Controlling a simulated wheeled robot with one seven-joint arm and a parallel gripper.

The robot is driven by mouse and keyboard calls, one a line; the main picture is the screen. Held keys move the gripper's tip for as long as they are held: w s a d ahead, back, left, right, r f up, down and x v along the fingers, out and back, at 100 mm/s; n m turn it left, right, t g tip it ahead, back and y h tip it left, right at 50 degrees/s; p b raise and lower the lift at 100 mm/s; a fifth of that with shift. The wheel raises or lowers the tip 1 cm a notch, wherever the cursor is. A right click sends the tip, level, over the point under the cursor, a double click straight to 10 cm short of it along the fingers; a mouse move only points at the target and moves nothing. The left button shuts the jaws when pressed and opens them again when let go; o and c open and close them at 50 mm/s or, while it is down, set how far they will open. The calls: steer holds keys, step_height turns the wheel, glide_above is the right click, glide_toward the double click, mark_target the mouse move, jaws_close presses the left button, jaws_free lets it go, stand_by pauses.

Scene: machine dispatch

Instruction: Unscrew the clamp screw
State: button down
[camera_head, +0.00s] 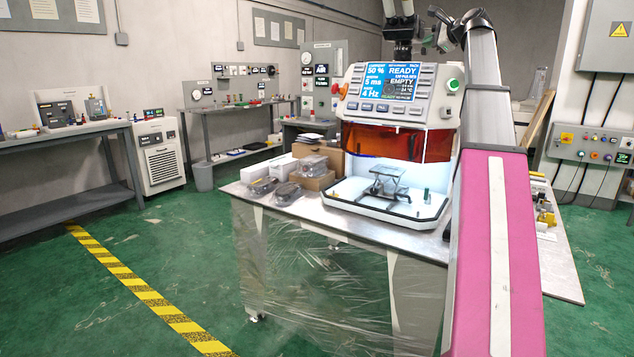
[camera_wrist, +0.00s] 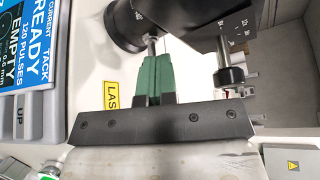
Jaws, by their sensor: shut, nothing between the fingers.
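In the wrist view, the green fingers of my gripper (camera_wrist: 154,66) are shut and point up the picture. A thin silver rod (camera_wrist: 152,44) shows just beyond their tips, below a round black part (camera_wrist: 140,22). I cannot tell whether the tips touch it. A black knob (camera_wrist: 230,77) on a silver shaft is to the right of the fingers, apart from them. I cannot tell which of these is the clamp screw. In the head view, my arm reaches up to the microscope (camera_head: 402,32) above the machine (camera_head: 400,95); the fingers cannot be made out.
The machine's screen reads READY and EMPTY. Its open chamber has a white tray (camera_head: 345,196) with a small stand. Boxes (camera_head: 312,160) and wrapped items lie left on the table (camera_head: 330,228). Green floor is free at the left. A wall cabinet (camera_head: 606,35) is at the right.

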steer(key=shift+s+a+f, duration=0.15)
steer(key=shift+a+f, duration=0.05)
steer(key=shift+f, duration=0.15)
stand_by(0.3)
steer(key=shift+s+a+f, duration=0.15)
steer(key=shift+f, duration=0.25)
steer(key=shift+s+f, duration=0.1)
steer(key=shift+f, duration=0.3)
steer(key=shift+s+a, duration=0.1)
stand_by(0.4)
steer(key=shift+s+a+r, duration=0.1)
steer(key=shift+s+a, duration=0.1)
steer(key=shift+a, duration=0.05)
steer(key=shift+s+d, duration=0.55)
steer(key=shift+d, duration=0.3)
steer(key=shift+s+d, duration=0.6)
steer(key=shift+d, duration=0.3)
steer(key=shift+s+d, duration=0.55)
steer(key=shift+d, duration=0.3)
